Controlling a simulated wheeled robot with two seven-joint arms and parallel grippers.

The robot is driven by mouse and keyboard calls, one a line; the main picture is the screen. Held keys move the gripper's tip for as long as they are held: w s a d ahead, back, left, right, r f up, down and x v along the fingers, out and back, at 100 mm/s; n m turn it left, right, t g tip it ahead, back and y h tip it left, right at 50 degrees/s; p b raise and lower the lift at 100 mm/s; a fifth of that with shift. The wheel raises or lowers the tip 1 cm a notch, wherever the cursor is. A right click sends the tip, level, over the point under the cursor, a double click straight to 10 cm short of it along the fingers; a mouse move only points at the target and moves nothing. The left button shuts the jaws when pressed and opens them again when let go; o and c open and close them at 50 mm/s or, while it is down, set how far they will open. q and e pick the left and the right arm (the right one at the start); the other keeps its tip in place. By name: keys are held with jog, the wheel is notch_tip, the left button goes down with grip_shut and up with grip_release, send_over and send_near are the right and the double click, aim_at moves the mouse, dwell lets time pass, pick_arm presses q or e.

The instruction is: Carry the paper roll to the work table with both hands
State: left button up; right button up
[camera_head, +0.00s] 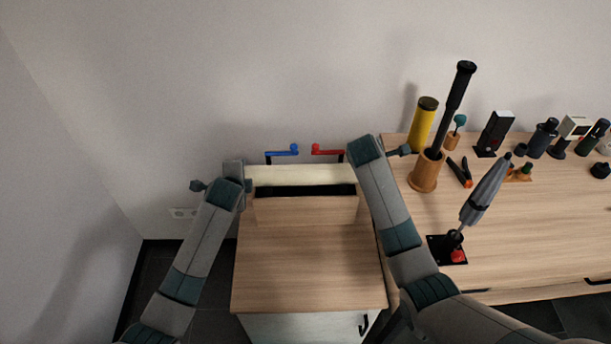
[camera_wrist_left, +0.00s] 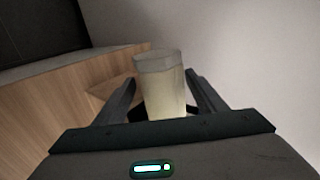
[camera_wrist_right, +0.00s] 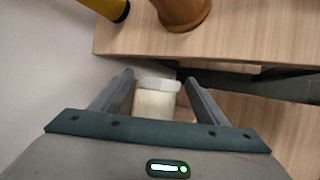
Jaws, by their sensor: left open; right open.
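The paper roll (camera_head: 300,175) is a long cream cylinder lying crosswise at the back of a small wooden cabinet, behind a raised wooden board. My left gripper (camera_head: 243,186) is at the roll's left end. In the left wrist view the roll's end (camera_wrist_left: 162,85) sits between the two open fingers (camera_wrist_left: 162,92). My right gripper (camera_head: 358,165) is at the roll's right end. In the right wrist view the white-capped end (camera_wrist_right: 156,100) lies between the open fingers (camera_wrist_right: 160,95). The work table (camera_head: 530,225) is on the right.
A blue handle (camera_head: 283,153) and a red handle (camera_head: 328,150) stand behind the roll. The table holds a yellow cylinder (camera_head: 423,122), a wooden cup (camera_head: 426,170) with a black-handled tool, a grey tool on a black base (camera_head: 447,250) and several other items. Its front middle is clear.

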pick_arm(q)
jog(key=shift+w, duration=0.1)
pick_arm(e)
jog(key=shift+f, duration=0.1)
pick_arm(q)
grip_shut()
pick_arm(e)
grip_shut()
jog(key=shift+w, duration=0.1)
pick_arm(q)
jog(key=shift+r, duration=0.2)
pick_arm(e)
jog(key=shift+r, duration=0.25)
